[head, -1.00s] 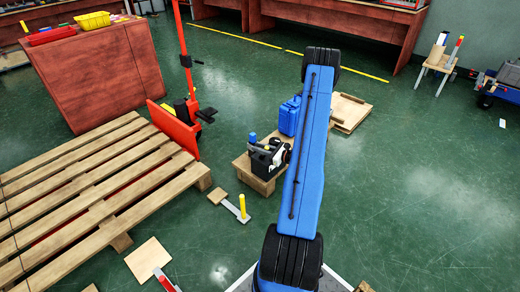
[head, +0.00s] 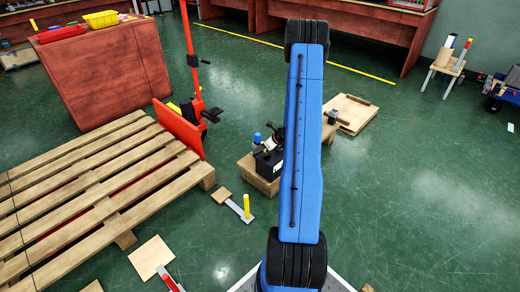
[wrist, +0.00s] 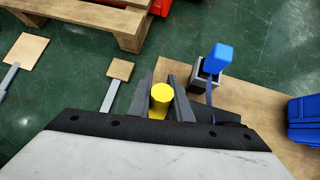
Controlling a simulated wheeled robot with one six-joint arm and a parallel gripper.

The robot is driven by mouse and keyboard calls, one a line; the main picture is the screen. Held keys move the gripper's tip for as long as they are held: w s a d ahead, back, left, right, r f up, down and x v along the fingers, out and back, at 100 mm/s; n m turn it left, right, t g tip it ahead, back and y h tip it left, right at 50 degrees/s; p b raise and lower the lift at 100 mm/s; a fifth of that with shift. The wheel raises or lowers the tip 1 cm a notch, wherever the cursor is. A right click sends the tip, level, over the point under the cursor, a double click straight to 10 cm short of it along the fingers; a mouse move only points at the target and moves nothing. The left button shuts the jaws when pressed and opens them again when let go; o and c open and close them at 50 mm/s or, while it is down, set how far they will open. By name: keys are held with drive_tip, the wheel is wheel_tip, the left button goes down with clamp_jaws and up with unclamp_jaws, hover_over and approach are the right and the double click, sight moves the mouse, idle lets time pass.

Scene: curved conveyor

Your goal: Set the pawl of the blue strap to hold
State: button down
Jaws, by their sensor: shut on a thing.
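My gripper (wrist: 161,98) is shut on a yellow round-topped piece (wrist: 160,94), one finger on each side of it. The lower end of this piece is hidden, and I cannot tell whether it is the pawl. Just right of the fingers in the wrist view a blue handle (wrist: 216,58) stands on a grey bracket (wrist: 203,80). In the head view the blue handle (head: 257,137) shows beside my dark gripper (head: 268,158), above the wooden box (head: 262,184).
A blue canister (wrist: 304,120) stands at the right of the wooden box. A pallet (head: 90,180) and a red upright (head: 190,60) stand left.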

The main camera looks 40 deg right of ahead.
drive_tip(key=shift+w+f+g, duration=0.1)
drive_tip(key=shift+g, duration=0.2)
idle(0.4)
drive_tip(key=c, duration=1.6)
unclamp_jaws()
drive_tip(key=v, duration=1.7)
